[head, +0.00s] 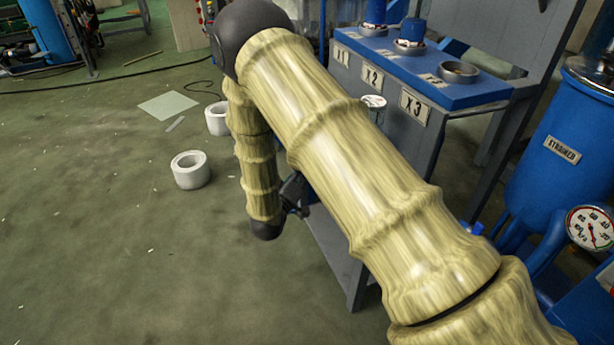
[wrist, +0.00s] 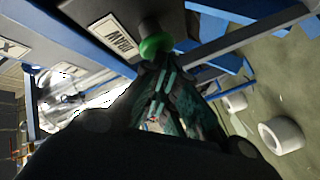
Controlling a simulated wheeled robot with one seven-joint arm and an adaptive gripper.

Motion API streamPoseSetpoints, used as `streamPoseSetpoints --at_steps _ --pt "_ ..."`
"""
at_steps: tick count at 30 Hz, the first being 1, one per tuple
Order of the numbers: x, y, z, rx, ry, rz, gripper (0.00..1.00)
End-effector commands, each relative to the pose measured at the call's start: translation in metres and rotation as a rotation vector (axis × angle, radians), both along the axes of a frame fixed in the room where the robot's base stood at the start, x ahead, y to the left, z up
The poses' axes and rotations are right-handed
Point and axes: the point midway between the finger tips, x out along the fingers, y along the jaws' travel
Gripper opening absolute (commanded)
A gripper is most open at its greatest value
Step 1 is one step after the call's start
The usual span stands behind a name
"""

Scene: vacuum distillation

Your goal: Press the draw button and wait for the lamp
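In the wrist view a green button (wrist: 155,44) sits on a grey round mount, beside a white label reading DRAW (wrist: 116,38). My gripper (wrist: 161,64) has its dark fingers brought together, with nothing seen between them. The fingertips are right at the button's lower edge; I cannot tell whether they press it or only overlap it in the picture. In the head view only a dark part of my gripper (head: 294,194) shows behind my arm, and the button is hidden. I cannot make out a lamp for certain in either view.
A blue-topped stand (head: 425,78) with labels X1, X2 and X3 is behind my arm. A blue strainer vessel (head: 550,150) and a dial gauge (head: 590,228) are at the right. White rings (head: 190,170) lie on the floor; the floor at left is mostly clear.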

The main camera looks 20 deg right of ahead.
Motion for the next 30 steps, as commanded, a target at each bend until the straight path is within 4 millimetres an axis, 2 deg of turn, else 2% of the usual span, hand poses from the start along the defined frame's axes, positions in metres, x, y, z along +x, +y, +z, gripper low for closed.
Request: streamPoseSetpoints --at_steps 8,30 --pt "0.000 0.004 0.000 0.000 0.001 0.001 0.00" --pt "-0.002 0.059 0.000 0.001 0.001 0.002 0.00"
